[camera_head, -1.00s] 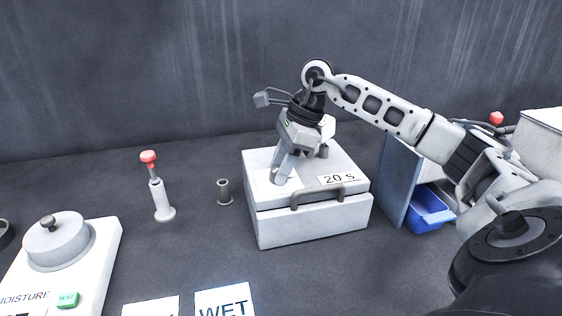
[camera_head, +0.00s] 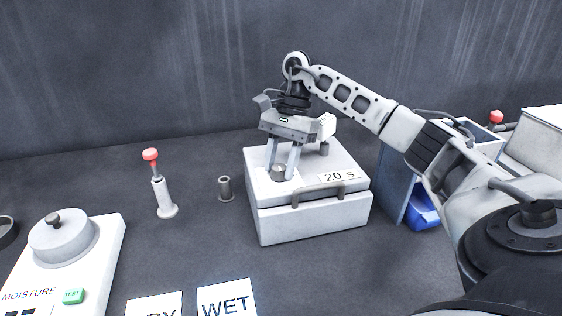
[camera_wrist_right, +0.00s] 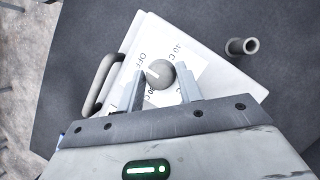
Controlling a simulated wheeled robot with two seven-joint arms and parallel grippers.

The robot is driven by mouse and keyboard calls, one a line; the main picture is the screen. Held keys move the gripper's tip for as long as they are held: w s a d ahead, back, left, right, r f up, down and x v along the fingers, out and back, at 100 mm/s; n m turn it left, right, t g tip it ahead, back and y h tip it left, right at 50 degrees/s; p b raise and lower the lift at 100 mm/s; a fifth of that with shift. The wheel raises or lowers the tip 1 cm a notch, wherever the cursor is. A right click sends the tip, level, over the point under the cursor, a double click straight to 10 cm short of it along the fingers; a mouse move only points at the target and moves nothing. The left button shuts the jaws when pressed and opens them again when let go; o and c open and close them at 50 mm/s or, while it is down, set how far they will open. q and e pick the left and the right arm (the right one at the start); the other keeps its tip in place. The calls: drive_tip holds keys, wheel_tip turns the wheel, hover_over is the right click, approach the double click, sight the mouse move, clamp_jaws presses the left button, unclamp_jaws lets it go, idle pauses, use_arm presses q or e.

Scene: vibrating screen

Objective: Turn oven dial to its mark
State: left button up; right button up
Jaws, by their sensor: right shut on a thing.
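The oven (camera_head: 312,217) is a white box with a dark front handle and a "20 S" label. Its dial (camera_head: 279,171) is a small grey round knob on a white printed plate on top, near the left. My right gripper (camera_head: 284,174) points down from above with one finger on each side of the knob, shut on it. In the right wrist view the dial (camera_wrist_right: 160,74) lies between the fingertips, with a pale pointer line toward the upper left. "OFF" and partly hidden temperature marks are printed around it. My left gripper is not in view.
A grey hollow cylinder (camera_head: 225,189) and a red-topped plunger (camera_head: 164,198) stand left of the oven. A moisture tester (camera_head: 92,258) is at far left, near a "WET" card (camera_head: 226,300). A blue bin (camera_head: 425,214) is at right.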

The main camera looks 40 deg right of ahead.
sight(279, 166)
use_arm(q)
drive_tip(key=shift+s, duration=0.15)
use_arm(e)
drive_tip(key=shift+r+n, duration=0.15)
drive_tip(key=shift+n, duration=0.15)
drive_tip(key=o, duration=1)
drive_tip(key=v, duration=0.4)
drive_tip(key=shift+w+d+r, duration=0.1)
drive_tip(key=shift+w+r, duration=0.05)
drive_tip(key=shift+r, duration=0.1)
use_arm(q)
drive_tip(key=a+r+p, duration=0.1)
drive_tip(key=p, duration=0.2)
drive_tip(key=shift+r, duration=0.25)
use_arm(e)
drive_tip(key=v, duration=1.1)
drive_tip(key=shift+r, duration=0.15)
